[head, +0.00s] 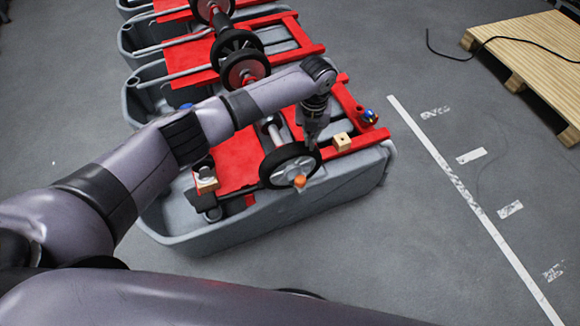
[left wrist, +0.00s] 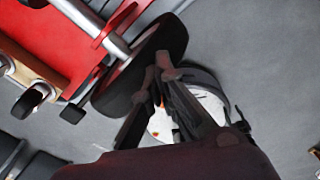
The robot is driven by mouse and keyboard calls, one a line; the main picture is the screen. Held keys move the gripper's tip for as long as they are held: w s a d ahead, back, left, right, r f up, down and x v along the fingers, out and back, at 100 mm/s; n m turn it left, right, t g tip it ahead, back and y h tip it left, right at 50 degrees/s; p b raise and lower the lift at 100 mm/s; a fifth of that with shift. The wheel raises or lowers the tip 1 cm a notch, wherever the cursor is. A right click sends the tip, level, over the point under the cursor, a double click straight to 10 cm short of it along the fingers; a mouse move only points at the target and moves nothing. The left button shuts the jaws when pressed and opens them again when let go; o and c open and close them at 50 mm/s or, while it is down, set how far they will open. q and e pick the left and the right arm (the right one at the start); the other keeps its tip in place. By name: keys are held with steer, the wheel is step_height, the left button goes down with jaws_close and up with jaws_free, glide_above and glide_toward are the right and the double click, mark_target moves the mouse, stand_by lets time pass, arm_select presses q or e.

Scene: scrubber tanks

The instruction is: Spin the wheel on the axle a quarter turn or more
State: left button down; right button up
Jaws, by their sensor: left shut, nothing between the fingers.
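The wheel (head: 289,165) has a black tyre and a pale spoked hub, and it stands upright at the near side of the closest tank. An orange cap (head: 300,182) sits at its hub. The metal axle (head: 271,126) runs back from it over a red frame. My left gripper (head: 308,146) points down at the wheel's upper right rim, shut and empty. In the left wrist view the closed fingers (left wrist: 162,68) overlap the dark tyre (left wrist: 174,38); I cannot tell if they touch it. The axle (left wrist: 92,22) shows at upper left. My right gripper is not in view.
The grey tank (head: 215,238) holds the red frame (head: 232,160), with a wooden block (head: 341,142) and a blue-and-red part (head: 368,116) at right. More tanks with wheels stand behind. A pallet (head: 530,50) lies far right.

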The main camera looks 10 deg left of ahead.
arm_select(q)
step_height(320, 180, up, 6)
steer(key=p, duration=0.4)
steer(key=shift+w+d+r, duration=0.1)
stand_by(0.4)
